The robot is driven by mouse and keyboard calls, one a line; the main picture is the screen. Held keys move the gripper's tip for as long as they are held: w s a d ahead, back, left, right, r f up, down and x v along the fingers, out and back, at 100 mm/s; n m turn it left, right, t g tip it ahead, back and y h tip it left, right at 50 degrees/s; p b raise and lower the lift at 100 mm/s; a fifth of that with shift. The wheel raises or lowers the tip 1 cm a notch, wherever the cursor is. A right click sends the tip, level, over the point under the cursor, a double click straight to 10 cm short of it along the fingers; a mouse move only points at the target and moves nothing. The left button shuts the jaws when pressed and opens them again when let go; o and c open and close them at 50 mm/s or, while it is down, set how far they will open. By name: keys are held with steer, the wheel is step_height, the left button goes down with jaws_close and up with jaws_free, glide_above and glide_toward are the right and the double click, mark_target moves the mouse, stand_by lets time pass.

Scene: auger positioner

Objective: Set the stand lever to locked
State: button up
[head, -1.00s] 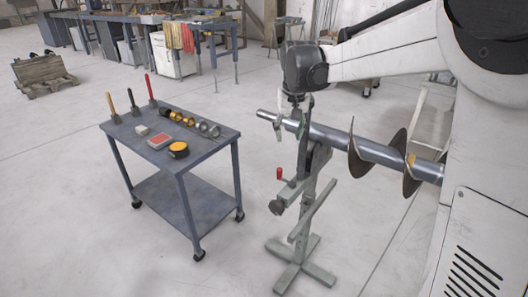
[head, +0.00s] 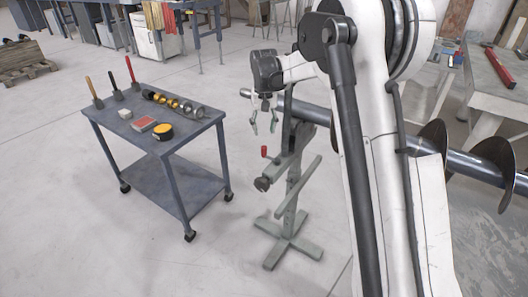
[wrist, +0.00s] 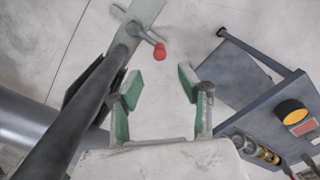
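The stand lever (head: 264,151) is a short rod with a red knob on the left side of the grey-green stand (head: 291,200). In the wrist view the red knob (wrist: 160,51) shows ahead of the fingers, with its rod running up-left to the stand post (wrist: 122,45). My gripper (head: 263,122) hangs pointing down, above the red knob and left of the stand's upper part. In the wrist view my gripper (wrist: 160,82) is open and empty, its green-padded fingers apart from the lever. I see no lock marking.
The auger (head: 460,164) lies across the stand top, partly hidden by my arm. A blue-grey cart (head: 180,180) with tools stands left of the stand; its corner (wrist: 265,105) shows at right in the wrist view. A workbench (head: 490,85) is at right. Floor between cart and stand is clear.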

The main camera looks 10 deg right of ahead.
mark_target(264, 156)
step_height(264, 156, down, 11)
steer(key=shift+r+b, duration=0.2)
steer(key=shift+b, duration=0.25)
jaws_close()
